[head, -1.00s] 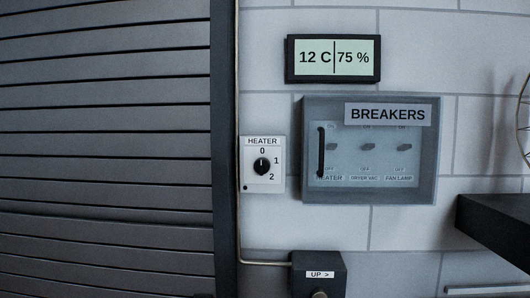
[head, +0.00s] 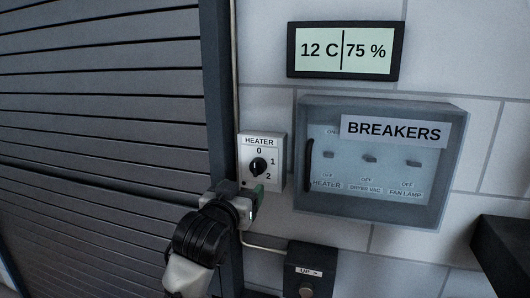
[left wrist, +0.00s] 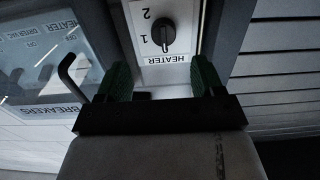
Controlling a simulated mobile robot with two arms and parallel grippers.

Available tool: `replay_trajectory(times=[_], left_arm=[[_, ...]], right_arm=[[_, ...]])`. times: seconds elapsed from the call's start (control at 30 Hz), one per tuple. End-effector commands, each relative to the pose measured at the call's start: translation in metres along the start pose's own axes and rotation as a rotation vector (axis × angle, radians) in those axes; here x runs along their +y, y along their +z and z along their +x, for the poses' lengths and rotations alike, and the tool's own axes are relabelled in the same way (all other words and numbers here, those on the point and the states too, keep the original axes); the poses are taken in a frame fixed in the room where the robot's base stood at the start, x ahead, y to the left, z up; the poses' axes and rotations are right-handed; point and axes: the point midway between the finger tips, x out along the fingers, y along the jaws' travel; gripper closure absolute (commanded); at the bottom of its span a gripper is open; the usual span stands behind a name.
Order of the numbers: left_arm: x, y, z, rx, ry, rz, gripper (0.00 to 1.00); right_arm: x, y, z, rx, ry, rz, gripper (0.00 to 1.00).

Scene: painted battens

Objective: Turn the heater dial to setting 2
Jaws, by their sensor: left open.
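The heater dial (head: 259,167) is a black round knob on a small white panel (head: 276,181) labelled HEATER, with marks 0, 1 and 2. Its pointer appears to be up at 0. My left gripper (head: 251,195) is just below and in front of the panel, covering its lower edge. In the left wrist view the panel is upside down, and the dial (left wrist: 164,33) lies beyond and between the two green fingers. My left gripper (left wrist: 162,76) is open and empty there, apart from the knob. My right gripper is not in view.
A breaker box (head: 453,165) with a clear cover and black handle is right of the dial. A display (head: 345,50) reading 12 C and 75 % hangs above. A dark UP button box (head: 310,265) sits below. A slatted shutter (head: 100,100) fills the left. A dark ledge (head: 505,255) juts at right.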

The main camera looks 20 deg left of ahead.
Motion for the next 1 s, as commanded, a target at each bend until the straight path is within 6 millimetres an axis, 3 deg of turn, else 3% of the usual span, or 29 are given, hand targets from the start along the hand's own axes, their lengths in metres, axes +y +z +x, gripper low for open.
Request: replay_trajectory(times=[0.03, 0.17, 0.7, 1.0], left_arm=[[0.000, -0.010, -0.003, 0.012, -0.001, -0.001, 0.32], [0.000, -0.015, 0.004, 0.018, -0.001, -0.003, 0.32], [0.000, -0.015, 0.091, 0.016, 0.000, -0.002, 0.32], [0.000, -0.013, 0.104, 0.018, 0.000, -0.002, 0.32]], right_arm=[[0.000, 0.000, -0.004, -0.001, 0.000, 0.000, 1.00], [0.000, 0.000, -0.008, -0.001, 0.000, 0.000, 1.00], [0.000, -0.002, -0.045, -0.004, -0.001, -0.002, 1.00], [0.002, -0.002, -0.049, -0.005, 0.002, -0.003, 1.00]])
